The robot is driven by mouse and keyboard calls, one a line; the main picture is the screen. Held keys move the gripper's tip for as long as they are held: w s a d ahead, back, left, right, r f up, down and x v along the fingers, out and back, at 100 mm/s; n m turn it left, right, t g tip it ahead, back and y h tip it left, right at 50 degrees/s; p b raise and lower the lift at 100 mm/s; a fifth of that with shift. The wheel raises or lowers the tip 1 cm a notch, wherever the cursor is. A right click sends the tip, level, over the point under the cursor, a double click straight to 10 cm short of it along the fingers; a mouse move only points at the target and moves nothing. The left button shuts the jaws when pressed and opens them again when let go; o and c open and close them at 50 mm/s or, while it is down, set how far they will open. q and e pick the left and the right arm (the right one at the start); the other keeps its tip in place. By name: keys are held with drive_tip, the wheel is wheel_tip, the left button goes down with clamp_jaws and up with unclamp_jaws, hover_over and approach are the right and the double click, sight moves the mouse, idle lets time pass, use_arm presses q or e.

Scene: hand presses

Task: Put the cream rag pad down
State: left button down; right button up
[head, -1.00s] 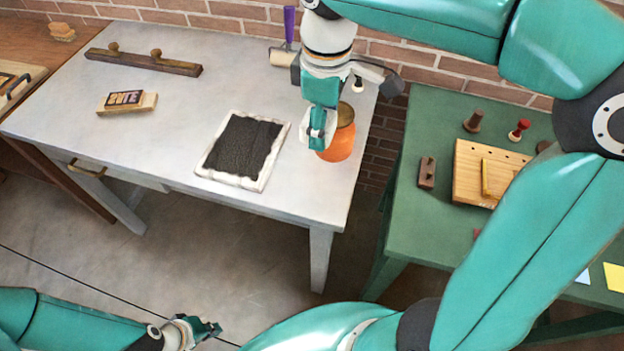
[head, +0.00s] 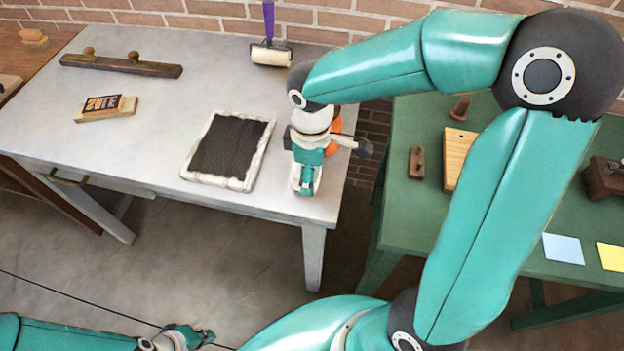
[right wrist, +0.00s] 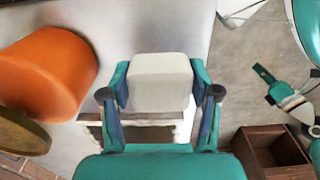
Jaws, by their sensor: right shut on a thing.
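The cream rag pad (right wrist: 160,82) is a pale block between the two fingers of my right gripper (right wrist: 160,95) in the right wrist view. In the head view my right gripper (head: 305,188) is low over the front right part of the grey metal table (head: 150,165). It is right of the black slab with a pale, crumpled-looking rim (head: 230,148). The pad is mostly hidden there, and I cannot tell whether it touches the table. My left gripper (head: 195,337) looks open and empty at the bottom left, away from the table.
An orange jar (right wrist: 50,70) stands close behind my right gripper. A roller (head: 270,54), a type block (head: 103,106) and a wooden bar with knobs (head: 120,66) lie on the grey table. The green table (head: 400,215) is to the right, across a gap.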

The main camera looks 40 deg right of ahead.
drive_tip(key=shift+f, duration=1.7)
drive_tip(key=shift+f, duration=0.15)
drive_tip(key=o, duration=1)
wheel_tip(320, 180, up, 12)
drive_tip(key=shift+r+p, duration=0.2)
drive_tip(key=shift+p, duration=0.15)
drive_tip(key=shift+d, duration=0.1)
